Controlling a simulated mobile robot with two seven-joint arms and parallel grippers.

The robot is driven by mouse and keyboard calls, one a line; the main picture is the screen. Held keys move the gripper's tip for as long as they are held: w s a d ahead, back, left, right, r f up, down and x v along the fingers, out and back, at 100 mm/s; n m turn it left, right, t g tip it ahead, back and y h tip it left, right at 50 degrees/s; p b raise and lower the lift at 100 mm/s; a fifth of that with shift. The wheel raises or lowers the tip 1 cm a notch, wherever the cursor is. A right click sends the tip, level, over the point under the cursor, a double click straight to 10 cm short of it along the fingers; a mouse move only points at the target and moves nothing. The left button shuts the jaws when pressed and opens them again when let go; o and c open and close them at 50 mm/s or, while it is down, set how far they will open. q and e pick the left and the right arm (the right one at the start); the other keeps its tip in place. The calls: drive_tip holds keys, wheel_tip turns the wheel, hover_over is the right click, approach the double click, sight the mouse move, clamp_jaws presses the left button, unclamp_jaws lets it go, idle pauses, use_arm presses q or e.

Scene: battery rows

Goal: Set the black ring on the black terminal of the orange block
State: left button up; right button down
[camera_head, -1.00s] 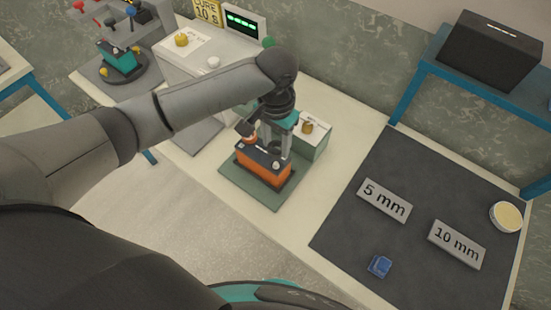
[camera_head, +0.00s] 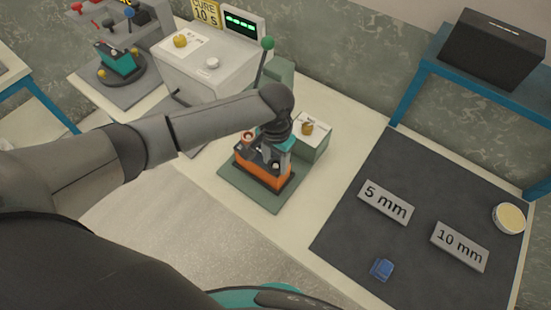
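The orange block (camera_head: 261,176) with a dark top sits on a green mat (camera_head: 277,205) on the bench. A copper-coloured round terminal or ring (camera_head: 247,136) shows at its left rear, and a small pale stud shows on the top near the front right. My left gripper (camera_head: 272,156) points down over the rear of the block, close to its top. Its fingertips are small and partly hidden, so I cannot tell whether they are open or shut. I cannot make out the black ring or the black terminal clearly. My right gripper is not in view.
A pale box with a brass knob (camera_head: 307,128) stands right behind the block. A white machine (camera_head: 205,75) with a green-knobbed lever (camera_head: 267,43) stands behind left. A dark mat (camera_head: 345,235) at right holds the 5 mm and 10 mm plates (camera_head: 459,246), a blue piece (camera_head: 382,269) and a round tub (camera_head: 508,218).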

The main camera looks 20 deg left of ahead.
use_arm(q)
drive_tip(key=o, duration=0.5)
drive_tip(key=shift+c, duration=0.2)
wheel_tip(320, 180, up, 12)
drive_tip(key=p, duration=0.2)
drive_tip(key=shift+r, duration=0.2)
